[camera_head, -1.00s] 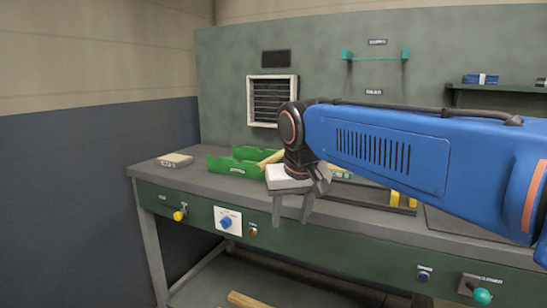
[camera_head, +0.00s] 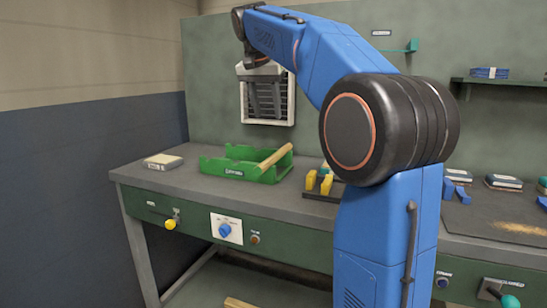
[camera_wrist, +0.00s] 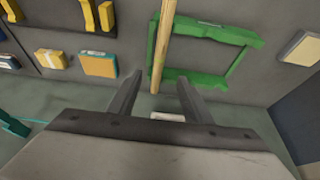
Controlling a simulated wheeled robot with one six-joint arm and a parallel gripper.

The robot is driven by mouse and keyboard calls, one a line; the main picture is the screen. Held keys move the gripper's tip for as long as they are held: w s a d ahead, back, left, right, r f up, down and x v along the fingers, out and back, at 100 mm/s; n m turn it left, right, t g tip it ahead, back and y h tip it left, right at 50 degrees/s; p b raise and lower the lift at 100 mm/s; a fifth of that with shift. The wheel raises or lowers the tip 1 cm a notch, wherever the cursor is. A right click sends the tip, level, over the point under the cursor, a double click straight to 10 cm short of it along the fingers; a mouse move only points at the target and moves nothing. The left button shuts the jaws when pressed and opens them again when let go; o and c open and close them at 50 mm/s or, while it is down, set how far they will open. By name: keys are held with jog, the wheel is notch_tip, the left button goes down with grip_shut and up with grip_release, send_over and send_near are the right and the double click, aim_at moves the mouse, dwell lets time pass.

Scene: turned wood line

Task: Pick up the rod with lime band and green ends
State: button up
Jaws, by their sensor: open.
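A pale wooden rod (camera_head: 276,157) leans in a green open tray (camera_head: 222,167) on the bench, its upper right end over the rim. In the wrist view the rod (camera_wrist: 159,48) runs lengthwise beside the left part of the tray (camera_wrist: 215,81). No lime band or green ends can be made out on it. My gripper (camera_head: 266,108) is raised above the tray, in front of the wall vent, open and empty. In the wrist view the rod lies beyond the gap between my open fingers (camera_wrist: 157,88).
A small box (camera_head: 163,162) lies left of the tray. A dark rack with yellow blocks (camera_head: 326,184) stands right of it, partly behind my arm. Another wooden piece (camera_head: 238,303) shows low under the bench.

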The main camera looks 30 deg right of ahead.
aim_at(275, 153)
jog(key=x, duration=1.7)
jog(key=shift+d+f, duration=0.1)
jog(key=shift+d, duration=0.1)
grip_shut()
